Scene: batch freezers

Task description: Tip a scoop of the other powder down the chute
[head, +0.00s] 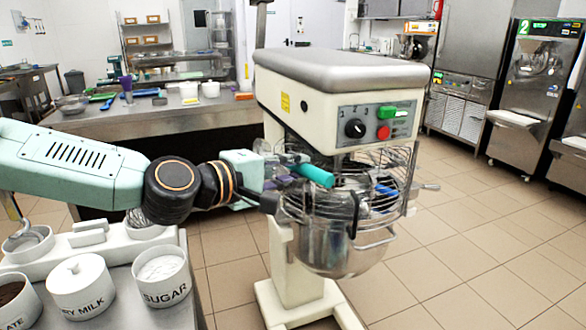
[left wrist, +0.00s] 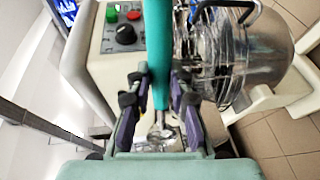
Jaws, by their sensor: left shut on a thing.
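My left gripper (head: 287,180) is at the wire guard of the mixer (head: 345,75), shut on the teal handle of a scoop (head: 316,175). In the left wrist view the teal handle (left wrist: 157,50) runs between the purple-padded fingers (left wrist: 160,92), and a shiny metal part shows below them. I cannot tell whether powder is in the scoop. The chute is not clearly distinguishable among the wires above the steel bowl (head: 340,250). The sugar jar (head: 165,291) is open with white powder. The lidded dry milk jar (head: 82,297) and an open jar of brown powder (head: 18,311) stand beside it.
The mixer's control panel (head: 377,122) with green and red buttons is close above the gripper. The jars stand on a steel counter (head: 140,312) at the lower left. A cluttered worktable (head: 180,112) is behind. Tiled floor on the right is clear.

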